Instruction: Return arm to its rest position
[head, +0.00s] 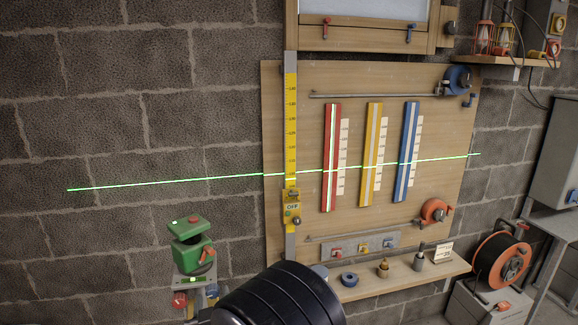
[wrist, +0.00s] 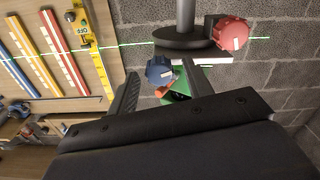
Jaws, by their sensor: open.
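My arm (head: 280,298) shows as a dark ribbed link at the bottom of the head view. The gripper itself is out of sight there. In the wrist view my gripper (wrist: 160,70) is open, its two black fingers apart and pointing up the picture. Nothing is held between them. Behind the fingertips are a blue knob (wrist: 159,70) and part of a green device. A red knob (wrist: 230,33) is to the upper right, by a grey post with a dark round base (wrist: 184,40). I cannot tell how far these are from the fingers.
The wooden board (head: 385,85) carries red (head: 331,160), yellow (head: 374,155) and blue (head: 407,150) strips. A yellow scale has a slider marked OFF (head: 292,208). A green laser line crosses them. The green device (head: 191,255) stands left. A shelf (head: 400,283) juts out below; an orange reel (head: 500,262) is right.

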